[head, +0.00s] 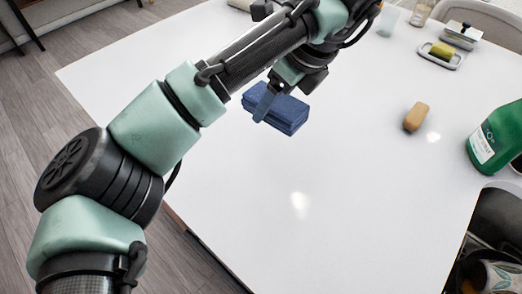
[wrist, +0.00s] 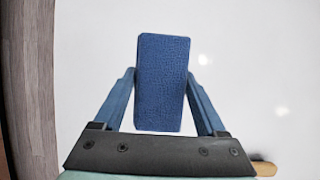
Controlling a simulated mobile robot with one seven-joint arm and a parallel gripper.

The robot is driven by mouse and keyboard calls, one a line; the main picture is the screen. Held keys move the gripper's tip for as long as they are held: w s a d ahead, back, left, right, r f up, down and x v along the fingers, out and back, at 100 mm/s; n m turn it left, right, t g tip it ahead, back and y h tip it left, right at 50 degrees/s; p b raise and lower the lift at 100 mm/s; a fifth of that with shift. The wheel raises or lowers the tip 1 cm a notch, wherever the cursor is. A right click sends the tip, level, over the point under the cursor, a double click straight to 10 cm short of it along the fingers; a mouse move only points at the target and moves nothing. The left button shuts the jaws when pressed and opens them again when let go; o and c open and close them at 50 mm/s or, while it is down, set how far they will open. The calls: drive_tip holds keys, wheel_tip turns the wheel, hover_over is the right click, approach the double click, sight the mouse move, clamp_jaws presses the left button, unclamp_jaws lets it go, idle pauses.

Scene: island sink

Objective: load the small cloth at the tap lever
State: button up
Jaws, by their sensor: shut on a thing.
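A folded blue cloth (head: 288,112) shows in the head view, above or on the white worktop near its middle. In the wrist view the cloth (wrist: 162,82) stands out between the two fingers as an upright blue block. My gripper (head: 266,101) is shut on it, with one finger on each side; it also shows in the wrist view (wrist: 160,100). I cannot tell surely whether the cloth touches the worktop. The tap lever is not clearly visible in either view.
The white worktop (head: 330,200) is mostly clear. A tan block (head: 416,117) lies to the right. A green bottle (head: 498,138) stands at the right edge, near the dark sink opening (head: 490,215). A yellow-green sponge on a dish (head: 442,51) and glasses (head: 389,20) are at the back.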

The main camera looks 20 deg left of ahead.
sight(266, 144)
drive_tip(key=shift+a+f, duration=0.1)
drive_tip(key=shift+f, duration=0.35)
wheel_tip(266, 144, down, 9)
drive_tip(key=shift+r+b, duration=0.1)
drive_tip(key=shift+b, duration=0.3)
drive_tip(key=shift+f, duration=0.2)
drive_tip(key=o, duration=1.5)
drive_tip(key=shift+o, duration=0.2)
drive_tip(key=shift+r, duration=0.15)
